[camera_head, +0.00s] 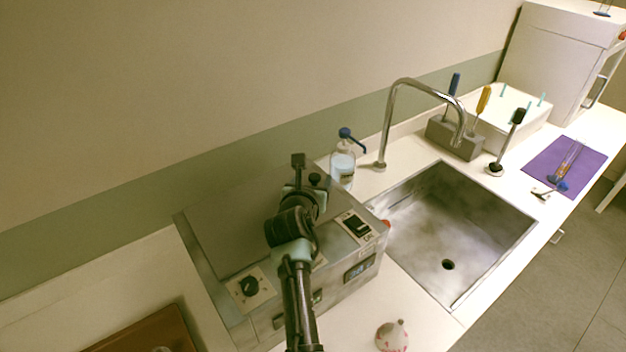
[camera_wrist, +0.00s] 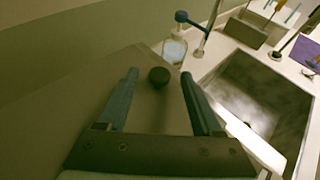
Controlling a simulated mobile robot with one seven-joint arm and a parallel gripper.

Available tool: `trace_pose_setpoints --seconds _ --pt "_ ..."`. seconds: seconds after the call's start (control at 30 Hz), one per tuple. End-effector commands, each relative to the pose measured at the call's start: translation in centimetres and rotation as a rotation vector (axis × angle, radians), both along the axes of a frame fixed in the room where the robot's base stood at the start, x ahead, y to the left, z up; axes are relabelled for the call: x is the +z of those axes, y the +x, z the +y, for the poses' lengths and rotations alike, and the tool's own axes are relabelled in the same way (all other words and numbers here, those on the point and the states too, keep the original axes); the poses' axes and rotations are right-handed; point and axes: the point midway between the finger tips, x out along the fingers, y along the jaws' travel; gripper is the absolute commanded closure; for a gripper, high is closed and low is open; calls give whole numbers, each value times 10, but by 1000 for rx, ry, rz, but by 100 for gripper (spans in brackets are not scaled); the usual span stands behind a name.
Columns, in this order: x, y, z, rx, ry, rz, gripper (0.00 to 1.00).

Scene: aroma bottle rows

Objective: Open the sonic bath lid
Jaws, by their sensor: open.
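The sonic bath (camera_head: 345,272) is a grey metal box with dials and displays on its front, left of the sink. Its flat grey-brown lid (camera_head: 225,228) appears to lie shut on top. A round black lid knob (camera_wrist: 159,76) stands up from the lid in the wrist view. My gripper (camera_head: 306,172) is over the right part of the lid. In the wrist view my gripper (camera_wrist: 158,75) is open, and the knob shows between its two fingers, near the tips. I cannot tell whether they touch it. My arm hides part of the bath's front and lid.
A soap bottle with a blue pump (camera_head: 343,165) stands behind the bath's right end. A curved faucet (camera_head: 388,115) rises beside the metal sink (camera_head: 465,215). A small pale round object (camera_head: 392,336) sits in front. A brown tray (camera_head: 150,332) is at lower left.

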Motion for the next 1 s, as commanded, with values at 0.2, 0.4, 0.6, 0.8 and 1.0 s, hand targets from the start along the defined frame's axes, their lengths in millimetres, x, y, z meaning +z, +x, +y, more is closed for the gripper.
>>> trace_pose_setpoints --seconds 0.2,0.4,0.6,0.8,1.0 --pt "-2 4 0 0 1 1 33" --pt "-2 4 0 0 1 0 35" --pt "-2 4 0 0 0 0 71" --pt "-2 3 0 0 0 1 100" --pt "-2 3 0 0 0 1 100"
